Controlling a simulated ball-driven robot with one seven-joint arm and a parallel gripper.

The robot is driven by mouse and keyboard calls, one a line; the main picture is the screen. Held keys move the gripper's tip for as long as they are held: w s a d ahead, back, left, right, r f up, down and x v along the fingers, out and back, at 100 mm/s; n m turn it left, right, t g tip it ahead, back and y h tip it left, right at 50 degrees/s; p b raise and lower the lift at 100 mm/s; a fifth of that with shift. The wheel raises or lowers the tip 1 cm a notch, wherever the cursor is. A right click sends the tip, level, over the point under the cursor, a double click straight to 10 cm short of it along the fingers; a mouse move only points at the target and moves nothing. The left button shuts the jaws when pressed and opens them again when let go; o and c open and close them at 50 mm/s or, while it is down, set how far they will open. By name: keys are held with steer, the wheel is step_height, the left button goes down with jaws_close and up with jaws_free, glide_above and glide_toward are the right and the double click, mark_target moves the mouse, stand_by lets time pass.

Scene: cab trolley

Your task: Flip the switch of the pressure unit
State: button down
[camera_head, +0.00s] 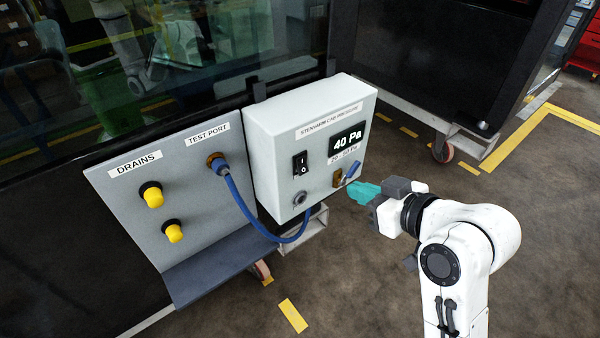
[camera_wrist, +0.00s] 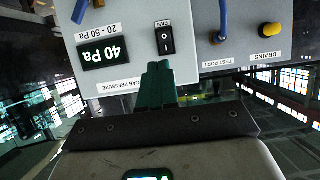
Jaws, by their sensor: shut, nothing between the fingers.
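The pressure unit (camera_head: 275,125) is a pale grey box mounted on the trolley, with a display reading 40 Pa. Its black rocker switch (camera_head: 300,164) is on the left of its front face. The switch also shows in the wrist view (camera_wrist: 164,38), upside down, under a label reading FAN. My gripper (camera_head: 362,192) has teal fingers, shut and empty, to the right of the unit's lower front in the head view. In the wrist view the fingertips (camera_wrist: 157,68) point toward the switch and appear apart from it; the exact gap cannot be told.
A blue hose (camera_head: 236,205) runs from the test port to the unit's underside. A blue-handled valve (camera_head: 350,173) is at the unit's lower right. A panel with yellow drain knobs (camera_head: 152,195) stands left.

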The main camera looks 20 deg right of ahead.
mark_target(306, 169)
steer(key=shift+w+a+r, duration=0.1)
steer(key=shift+r, duration=0.2)
steer(key=shift+a, duration=0.1)
steer(key=p+x, duration=0.1)
steer(key=x, duration=1.3)
steer(key=shift+r+p, duration=0.1)
steer(key=shift+p, duration=0.2)
